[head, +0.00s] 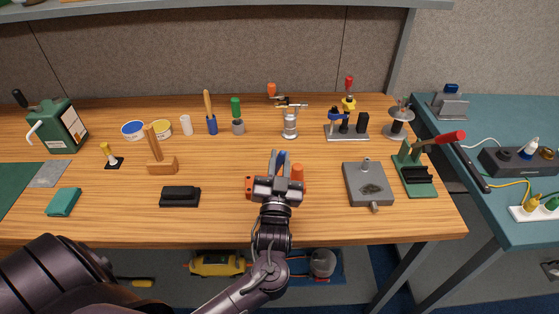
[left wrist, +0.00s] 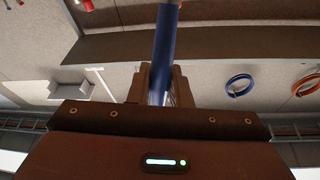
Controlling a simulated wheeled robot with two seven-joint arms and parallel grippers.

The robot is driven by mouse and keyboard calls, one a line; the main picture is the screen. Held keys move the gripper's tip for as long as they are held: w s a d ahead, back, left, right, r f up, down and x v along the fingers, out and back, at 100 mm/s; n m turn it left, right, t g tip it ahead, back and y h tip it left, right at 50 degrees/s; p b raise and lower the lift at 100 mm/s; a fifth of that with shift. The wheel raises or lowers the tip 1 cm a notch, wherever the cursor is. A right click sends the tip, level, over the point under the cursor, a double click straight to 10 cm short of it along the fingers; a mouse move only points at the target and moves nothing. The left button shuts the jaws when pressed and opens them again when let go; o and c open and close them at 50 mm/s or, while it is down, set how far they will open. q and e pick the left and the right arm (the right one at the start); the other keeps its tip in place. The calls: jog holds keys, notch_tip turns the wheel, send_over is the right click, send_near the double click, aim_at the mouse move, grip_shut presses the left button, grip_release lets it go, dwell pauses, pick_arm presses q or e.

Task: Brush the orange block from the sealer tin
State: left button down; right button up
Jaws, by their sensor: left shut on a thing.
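My left gripper (head: 279,165) is at the middle front of the bench, shut on a blue-handled tool. Two open-looking tins, one blue-rimmed (head: 133,130) and one yellow-rimmed (head: 161,128), stand at the back left; I cannot read which holds sealer.
A black block (head: 180,196) lies left of the gripper, and a grey plate (head: 380,197) with a dark patch lies right. A wooden-handled tool (head: 160,164), a blue cup (head: 211,125) and a metal stand (head: 290,125) are behind. Bare wood lies between them.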

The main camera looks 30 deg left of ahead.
pick_arm(q)
jog(key=shift+s+a, duration=0.35)
jog(key=shift+a, duration=0.3)
jog(key=shift+s+a+p, duration=0.4)
jog(key=shift+a+p, duration=0.05)
jog(key=shift+a, duration=0.4)
jog(key=shift+s+a, duration=0.35)
jog(key=shift+a, duration=0.2)
jog(key=shift+w, duration=0.1)
